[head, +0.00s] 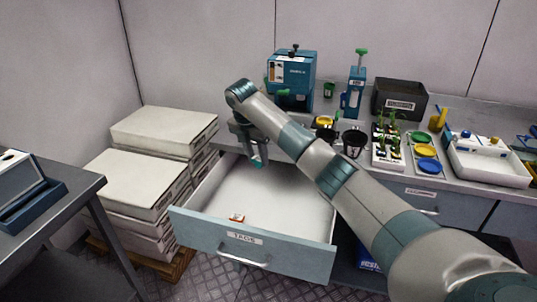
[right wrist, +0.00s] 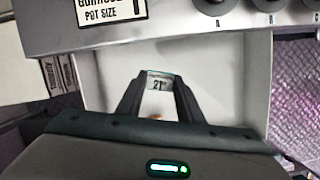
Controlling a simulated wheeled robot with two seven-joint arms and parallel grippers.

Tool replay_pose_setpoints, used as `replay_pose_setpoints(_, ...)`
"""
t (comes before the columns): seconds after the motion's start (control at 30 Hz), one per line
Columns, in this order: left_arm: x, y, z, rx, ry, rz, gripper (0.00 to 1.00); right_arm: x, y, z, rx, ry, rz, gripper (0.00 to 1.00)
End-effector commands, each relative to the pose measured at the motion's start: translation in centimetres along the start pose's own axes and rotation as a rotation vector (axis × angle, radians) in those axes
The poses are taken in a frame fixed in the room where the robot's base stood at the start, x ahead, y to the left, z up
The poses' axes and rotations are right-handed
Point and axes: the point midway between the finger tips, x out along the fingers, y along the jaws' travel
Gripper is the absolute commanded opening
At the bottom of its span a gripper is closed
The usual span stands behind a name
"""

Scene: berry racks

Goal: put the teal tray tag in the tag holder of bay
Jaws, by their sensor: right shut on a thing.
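My right gripper (head: 256,158) is shut on the teal tray tag (head: 260,164), holding it above the open drawer. In the right wrist view the gripper (right wrist: 157,88) has the tag (right wrist: 159,83) between its fingertips; its pale face carries a small label that seems to read "21". My left gripper is not in view. I cannot make out the tag holder of the bay in either view.
The open drawer (head: 253,241), labelled TAGS, holds an orange-and-white tag (head: 237,217). Stacked boxes (head: 150,170) stand left of it. The counter behind carries a blue machine (head: 292,72), a dark bin (head: 399,98), a plant tray (head: 388,152) and a white tray (head: 487,164).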

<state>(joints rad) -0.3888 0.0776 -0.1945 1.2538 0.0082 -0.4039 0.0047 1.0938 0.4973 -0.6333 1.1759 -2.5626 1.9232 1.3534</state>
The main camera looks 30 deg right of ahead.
Motion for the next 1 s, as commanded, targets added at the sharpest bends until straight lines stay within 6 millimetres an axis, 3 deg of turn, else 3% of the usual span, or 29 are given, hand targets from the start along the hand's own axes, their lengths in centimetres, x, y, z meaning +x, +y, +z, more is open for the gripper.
replay_pose_setpoints(0.27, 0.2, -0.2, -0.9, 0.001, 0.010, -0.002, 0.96, -0.3, 0.8, -1.6, -0.328, -0.001, 0.092, 0.13)
replay_pose_setpoints(0.53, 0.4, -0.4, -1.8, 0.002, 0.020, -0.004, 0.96, -1.8, 1.0, -2.9, -0.818, -0.002, 0.230, 0.13)
replay_pose_setpoints(1.0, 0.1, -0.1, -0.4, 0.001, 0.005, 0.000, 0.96, -4.8, 0.6, -4.7, -1.682, -0.002, 0.470, 0.13)
